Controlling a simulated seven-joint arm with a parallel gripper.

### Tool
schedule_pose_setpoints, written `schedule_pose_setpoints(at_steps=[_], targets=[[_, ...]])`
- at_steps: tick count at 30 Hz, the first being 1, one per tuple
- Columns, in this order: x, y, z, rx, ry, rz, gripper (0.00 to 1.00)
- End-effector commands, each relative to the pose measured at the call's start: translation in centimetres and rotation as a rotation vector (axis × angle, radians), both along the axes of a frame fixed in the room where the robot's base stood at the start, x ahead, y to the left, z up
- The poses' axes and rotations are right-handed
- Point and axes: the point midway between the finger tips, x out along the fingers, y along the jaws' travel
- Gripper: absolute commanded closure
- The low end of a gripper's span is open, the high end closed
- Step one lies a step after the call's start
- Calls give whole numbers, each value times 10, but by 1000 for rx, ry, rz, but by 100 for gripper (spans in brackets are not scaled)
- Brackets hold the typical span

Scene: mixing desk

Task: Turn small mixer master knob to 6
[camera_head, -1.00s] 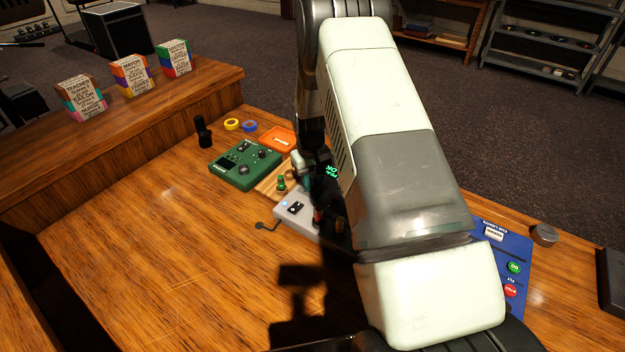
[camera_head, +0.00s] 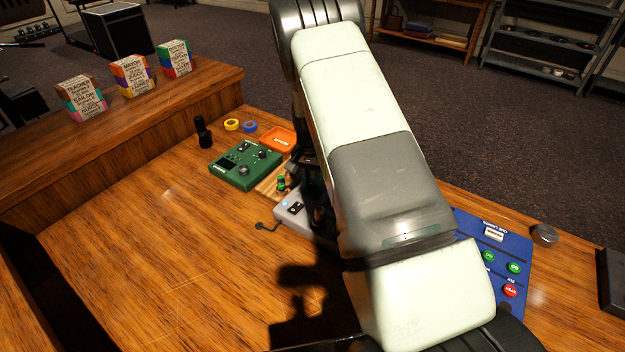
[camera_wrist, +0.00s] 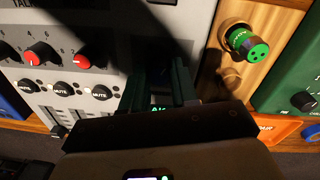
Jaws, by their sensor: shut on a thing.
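A grey mixer panel (camera_head: 288,220) lies on the desk, partly hidden by my arm. In the wrist view the panel (camera_wrist: 115,22) shows red-faced knobs (camera_wrist: 42,53) and round buttons marked MUTE (camera_wrist: 100,92). My gripper (camera_wrist: 160,75) is at the panel's right side, beside the wooden strip, with its fingers close together. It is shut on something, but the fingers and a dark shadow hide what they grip. I cannot make out a master knob or its pointer. In the head view my arm covers most of the gripper.
A green device (camera_head: 232,177) and an orange tray (camera_head: 278,138) lie beyond. A blue panel (camera_head: 515,248) is at right. The desk's left side is clear.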

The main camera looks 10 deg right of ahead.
Motion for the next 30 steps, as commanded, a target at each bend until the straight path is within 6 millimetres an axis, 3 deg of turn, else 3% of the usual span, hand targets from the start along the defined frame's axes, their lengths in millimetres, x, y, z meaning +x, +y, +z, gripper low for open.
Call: schedule_pose_setpoints(at_steps=[20,21,25,30], targets=[[2,0,0,0,-7,-61,100],[2,0,0,0,-7,-61,67],[2,0,0,1,-5,-61,47],[1,0,0,0,-4,-61,46]])
